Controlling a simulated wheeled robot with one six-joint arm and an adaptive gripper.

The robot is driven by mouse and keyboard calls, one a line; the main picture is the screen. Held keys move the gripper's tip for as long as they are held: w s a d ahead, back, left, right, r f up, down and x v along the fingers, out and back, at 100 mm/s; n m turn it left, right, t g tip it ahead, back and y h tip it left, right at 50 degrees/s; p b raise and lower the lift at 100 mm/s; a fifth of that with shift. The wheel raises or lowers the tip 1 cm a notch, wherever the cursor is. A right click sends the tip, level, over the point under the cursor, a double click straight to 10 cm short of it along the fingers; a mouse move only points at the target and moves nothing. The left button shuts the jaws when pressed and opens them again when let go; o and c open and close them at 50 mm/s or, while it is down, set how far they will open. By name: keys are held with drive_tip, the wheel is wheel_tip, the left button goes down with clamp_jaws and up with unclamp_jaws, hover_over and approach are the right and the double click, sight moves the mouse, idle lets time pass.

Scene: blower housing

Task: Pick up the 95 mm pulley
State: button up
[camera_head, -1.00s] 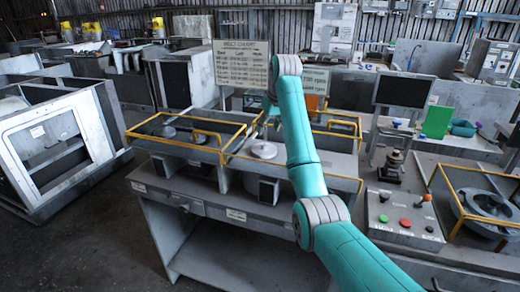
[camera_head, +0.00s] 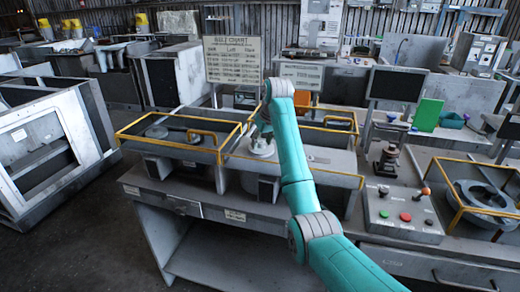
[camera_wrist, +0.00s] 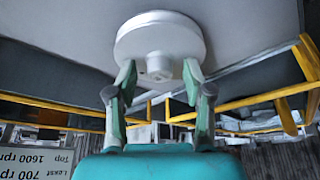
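A pale round pulley (camera_head: 261,149) with a raised hub lies in the middle bay of the yellow-railed bench. No size mark on it can be read. In the wrist view the pulley (camera_wrist: 160,38) fills the top centre, with its short hub facing my gripper. My gripper (camera_wrist: 159,76) is open, its two green-grey fingers on either side of the hub, with a visible gap on each side. In the head view my gripper (camera_head: 263,131) is just above the pulley and partly hides it.
Yellow rails (camera_head: 203,133) edge the bays. A belt chart sign (camera_head: 233,60) stands behind. A control panel (camera_head: 400,212) and a dark screen (camera_head: 397,85) are at the right.

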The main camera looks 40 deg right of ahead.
sight(262, 143)
clamp_jaws()
drive_tip(key=shift+r, duration=0.1)
wheel_tip(262, 143, up, 10)
idle(0.5)
